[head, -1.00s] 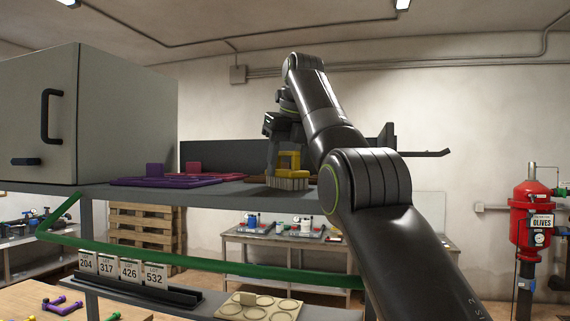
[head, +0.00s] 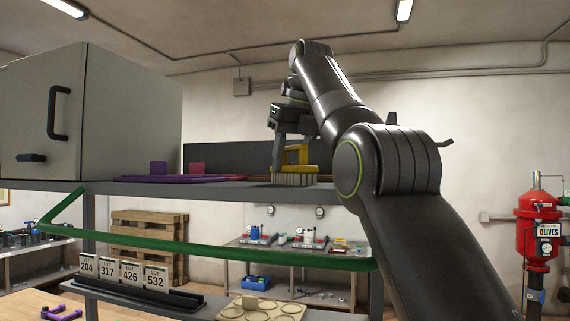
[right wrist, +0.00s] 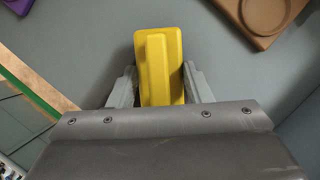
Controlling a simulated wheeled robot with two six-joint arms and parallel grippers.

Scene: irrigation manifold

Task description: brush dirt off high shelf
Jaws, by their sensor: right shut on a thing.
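The high shelf (head: 220,187) is a grey board, seen almost edge-on in the head view. A brush with a yellow handle (head: 297,156) and pale bristles (head: 294,179) stands upright on it near the front edge, its bristles at the board. My right gripper (head: 291,158) is shut on the yellow handle. In the right wrist view the handle (right wrist: 158,65) sits between both fingers, over the grey shelf surface (right wrist: 230,75). I cannot make out any dirt on the visible board. My left gripper is not in view.
A grey cabinet (head: 120,120) stands on the shelf's left end, with purple trays (head: 165,179) beside it. A brown tray with a round recess (right wrist: 268,18) lies near the brush. A green rail (head: 210,249) runs below the shelf front. Numbered cards (head: 131,273) stand lower down.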

